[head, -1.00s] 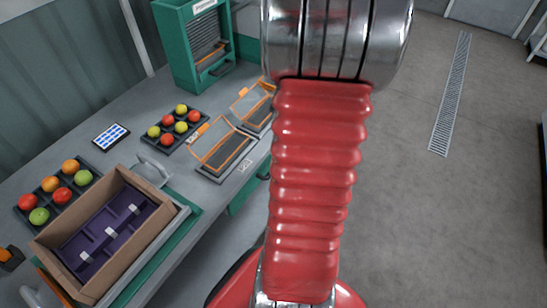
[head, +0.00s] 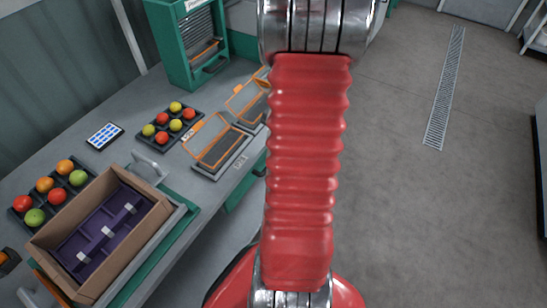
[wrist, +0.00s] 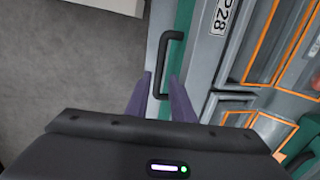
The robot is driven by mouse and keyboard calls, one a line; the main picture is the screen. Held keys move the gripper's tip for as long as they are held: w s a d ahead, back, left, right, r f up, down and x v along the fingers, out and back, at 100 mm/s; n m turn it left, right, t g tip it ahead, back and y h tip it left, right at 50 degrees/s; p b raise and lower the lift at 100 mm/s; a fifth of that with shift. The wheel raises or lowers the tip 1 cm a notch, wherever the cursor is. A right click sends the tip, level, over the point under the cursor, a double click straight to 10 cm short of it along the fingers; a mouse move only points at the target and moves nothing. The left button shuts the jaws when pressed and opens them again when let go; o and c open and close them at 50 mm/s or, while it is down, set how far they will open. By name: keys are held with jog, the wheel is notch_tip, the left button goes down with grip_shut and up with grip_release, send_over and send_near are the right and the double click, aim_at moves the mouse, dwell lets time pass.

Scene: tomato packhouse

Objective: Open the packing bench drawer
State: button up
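The drawer of the packing bench has a green front (head: 238,190), seen in the head view just left of my red arm. In the wrist view its green front (wrist: 201,65) runs down the middle, with a dark bar handle (wrist: 165,60) on it. My gripper (wrist: 160,78) has two purple fingers set apart, one on each side of the handle's lower end in the picture. I cannot tell whether the fingers touch the handle or how deep they reach. In the head view my arm hides the gripper.
A green cabinet (head: 165,45) stands at the back. The grey floor (head: 400,200) to the right is clear.

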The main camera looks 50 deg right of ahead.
jog(key=shift+w+f, duration=0.2)
jog(key=shift+f, duration=0.95)
jog(key=shift+w+f, duration=0.25)
jog(key=shift+f, duration=0.9)
jog(key=shift+w+f, duration=0.2)
jog(key=shift+f, duration=0.95)
grip_shut()
jog(key=shift+d, duration=0.1)
